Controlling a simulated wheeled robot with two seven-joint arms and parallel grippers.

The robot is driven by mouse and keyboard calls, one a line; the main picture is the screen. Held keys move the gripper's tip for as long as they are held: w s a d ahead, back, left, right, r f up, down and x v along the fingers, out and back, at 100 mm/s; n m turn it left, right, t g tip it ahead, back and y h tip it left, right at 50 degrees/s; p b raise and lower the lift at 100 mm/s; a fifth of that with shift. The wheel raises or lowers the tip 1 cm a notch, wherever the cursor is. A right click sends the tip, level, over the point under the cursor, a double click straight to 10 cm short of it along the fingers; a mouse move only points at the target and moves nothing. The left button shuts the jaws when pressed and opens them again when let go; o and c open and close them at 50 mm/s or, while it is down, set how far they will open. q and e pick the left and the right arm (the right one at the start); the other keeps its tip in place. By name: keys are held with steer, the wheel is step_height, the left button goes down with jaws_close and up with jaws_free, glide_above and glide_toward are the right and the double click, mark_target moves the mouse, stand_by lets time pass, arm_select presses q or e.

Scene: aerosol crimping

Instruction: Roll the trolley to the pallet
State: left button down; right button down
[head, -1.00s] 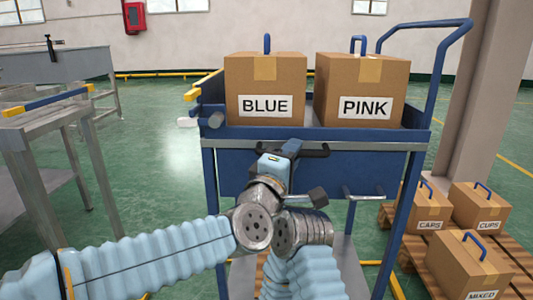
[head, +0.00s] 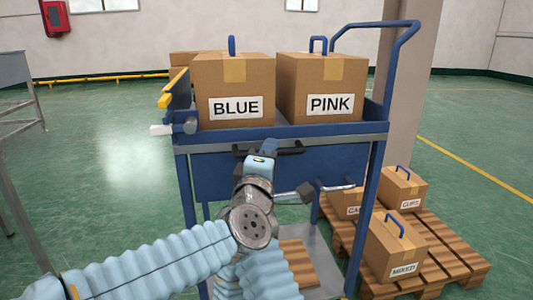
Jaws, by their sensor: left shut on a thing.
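The blue trolley (head: 280,172) stands in front of me, with a tall push handle (head: 405,55) at its right end. Boxes marked BLUE (head: 235,85) and PINK (head: 322,85) ride on its top. My left gripper (head: 262,158) is shut on the black handle (head: 285,151) on the trolley's near side. The wooden pallet (head: 445,262) lies on the floor to the right, partly hidden behind the trolley's right leg. I cannot tell if they touch. A second sleeved arm of mine shows below the left wrist; its gripper is hidden.
Several small boxes stand on the pallet, one of them at its front (head: 395,245). A pillar (head: 405,100) rises behind the trolley's right end. A metal table (head: 20,105) stands at the left edge. The green floor at left is open.

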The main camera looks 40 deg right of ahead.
arm_select(q)
steer(key=shift+s+d, duration=0.15)
steer(key=shift+s, duration=0.1)
steer(key=c, duration=1.1)
jaws_free()
steer(key=shift+d+f, duration=0.1)
steer(key=shift+w, duration=0.1)
steer(key=shift+a, duration=0.2)
steer(key=b+v, duration=0.1)
steer(key=v, duration=1.2)
steer(key=shift+s+a+b, duration=0.15)
steer(key=shift+s+b, duration=0.15)
steer(key=shift+b, duration=0.05)
